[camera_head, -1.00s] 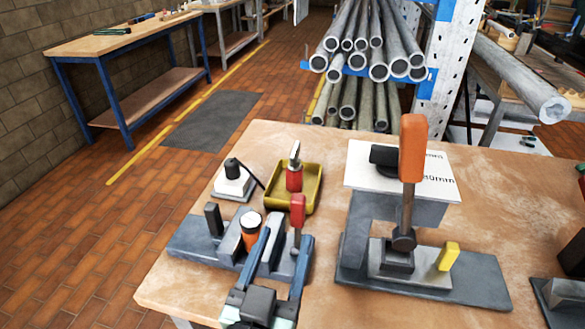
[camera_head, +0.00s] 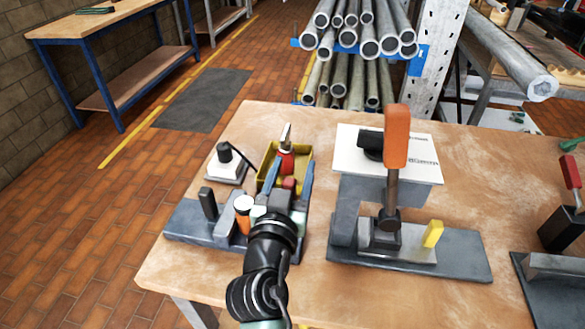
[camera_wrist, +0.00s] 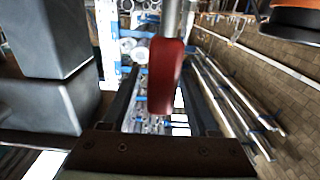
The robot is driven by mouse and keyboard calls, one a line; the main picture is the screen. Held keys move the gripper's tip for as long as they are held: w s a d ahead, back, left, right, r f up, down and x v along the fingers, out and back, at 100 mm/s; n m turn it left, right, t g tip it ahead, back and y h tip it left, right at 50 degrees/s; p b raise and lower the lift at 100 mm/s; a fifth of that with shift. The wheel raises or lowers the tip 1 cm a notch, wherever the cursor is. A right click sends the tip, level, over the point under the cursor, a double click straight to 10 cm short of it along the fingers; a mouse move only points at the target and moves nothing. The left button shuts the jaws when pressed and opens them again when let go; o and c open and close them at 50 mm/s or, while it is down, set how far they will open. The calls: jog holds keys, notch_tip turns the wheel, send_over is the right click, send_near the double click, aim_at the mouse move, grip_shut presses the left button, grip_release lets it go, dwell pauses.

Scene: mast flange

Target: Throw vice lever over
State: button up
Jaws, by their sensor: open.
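A grey vice (camera_head: 187,219) stands at the left of the bench, partly hidden by my arm. Its red lever handle (camera_head: 290,183) shows between my gripper's fingers; in the wrist view the red handle (camera_wrist: 166,75) hangs on a metal rod between the two dark fingers. My gripper (camera_head: 289,168) is open around the handle, with visible gaps at both sides in the wrist view. An orange round part (camera_head: 243,213) with a white top sits in the vice. The lever's foot is hidden behind my gripper.
A fixture with an upright orange-handled lever (camera_head: 396,137) and a yellow tab (camera_head: 433,233) stands right of the vice. A white-based block (camera_head: 226,170) stands behind left. The bench's front left is bare.

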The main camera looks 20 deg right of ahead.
jog(key=shift+c, duration=0.2)
grip_shut()
dwell(1.2)
